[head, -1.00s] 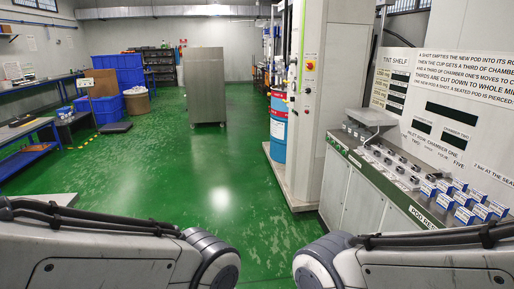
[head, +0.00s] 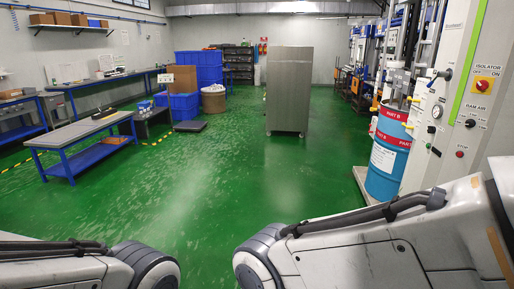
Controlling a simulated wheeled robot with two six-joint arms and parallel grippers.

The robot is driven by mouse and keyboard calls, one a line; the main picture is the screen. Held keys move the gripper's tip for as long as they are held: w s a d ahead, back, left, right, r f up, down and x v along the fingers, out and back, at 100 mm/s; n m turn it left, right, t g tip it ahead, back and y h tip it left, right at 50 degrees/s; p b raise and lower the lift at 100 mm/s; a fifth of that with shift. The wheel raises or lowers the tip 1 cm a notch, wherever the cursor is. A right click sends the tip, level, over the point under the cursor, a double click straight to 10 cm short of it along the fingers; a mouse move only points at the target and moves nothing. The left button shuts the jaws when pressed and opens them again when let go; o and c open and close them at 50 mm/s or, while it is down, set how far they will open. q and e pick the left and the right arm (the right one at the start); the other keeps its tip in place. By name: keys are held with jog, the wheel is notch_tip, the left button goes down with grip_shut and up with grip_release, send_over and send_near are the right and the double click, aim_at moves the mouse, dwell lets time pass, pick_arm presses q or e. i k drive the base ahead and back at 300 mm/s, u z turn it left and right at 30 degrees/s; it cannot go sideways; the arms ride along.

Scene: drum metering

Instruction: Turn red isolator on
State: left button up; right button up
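The red isolator (head: 484,85) is a red rotary knob on a yellow plate, on the tall pale machine cabinet at the right edge of the head view. The words "ISOLATOR", "OFF" and "ON" are printed just above it. The knob's exact setting is too small to tell. Both of my arms show along the bottom of the view, with the right arm below the cabinet panel. Neither gripper is in view, so I cannot see what they hold.
Below the isolator are a black "RAM AIR" knob (head: 470,123) and a red button (head: 460,154). A blue drum (head: 385,160) stands left of the cabinet. A steel cabinet (head: 302,90) stands mid-floor. Blue-framed benches (head: 82,134) line the left. The green floor between is clear.

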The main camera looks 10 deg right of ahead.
aim_at(483, 85)
jog(key=z, duration=0.2)
jog(key=i, duration=1.8)
jog(key=z, duration=1.45)
jog(key=i, duration=1.15)
jog(key=z, duration=0.8)
